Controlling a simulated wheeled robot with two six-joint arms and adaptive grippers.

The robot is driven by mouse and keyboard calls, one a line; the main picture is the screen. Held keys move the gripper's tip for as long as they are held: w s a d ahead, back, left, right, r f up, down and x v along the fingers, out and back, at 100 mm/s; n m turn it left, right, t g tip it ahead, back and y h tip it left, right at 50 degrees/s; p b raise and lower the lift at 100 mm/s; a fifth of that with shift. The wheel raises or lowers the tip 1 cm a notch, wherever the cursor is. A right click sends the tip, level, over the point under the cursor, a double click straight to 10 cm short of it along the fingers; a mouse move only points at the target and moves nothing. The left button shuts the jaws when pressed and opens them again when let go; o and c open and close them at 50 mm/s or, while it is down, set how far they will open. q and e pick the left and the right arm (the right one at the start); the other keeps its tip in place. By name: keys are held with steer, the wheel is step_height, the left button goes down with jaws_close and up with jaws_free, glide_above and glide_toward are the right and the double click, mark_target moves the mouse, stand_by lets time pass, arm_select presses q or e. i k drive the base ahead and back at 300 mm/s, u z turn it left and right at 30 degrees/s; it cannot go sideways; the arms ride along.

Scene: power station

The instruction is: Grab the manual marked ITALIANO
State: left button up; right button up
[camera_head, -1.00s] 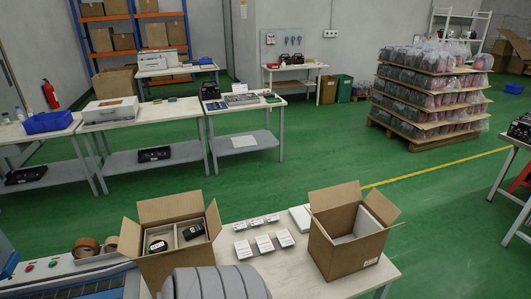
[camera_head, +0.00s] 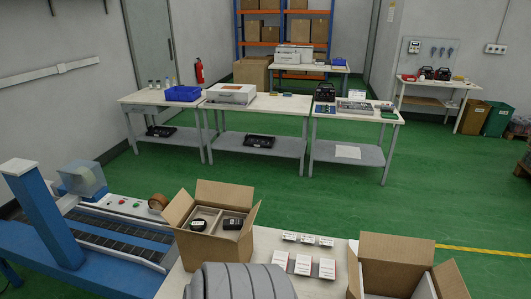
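Three white booklets lie side by side on the near table: a left one (camera_head: 280,259), a middle one (camera_head: 303,264) and a right one (camera_head: 326,268). Their print is too small to read, so I cannot tell which is marked ITALIANO. Neither of my grippers is in view.
An open carton (camera_head: 207,247) with dark devices in its compartments stands left of the booklets. Another open carton (camera_head: 393,276) stands to the right. Small white items (camera_head: 307,239) lie behind the booklets. A blue conveyor machine (camera_head: 120,233) adjoins the table (camera_head: 262,243) at left.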

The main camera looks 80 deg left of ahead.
mark_target(280, 258)
steer(key=u, duration=0.85)
steer(key=i, duration=0.75)
steer(key=u, duration=0.95)
steer(key=i, duration=0.2)
steer(key=u, duration=0.25)
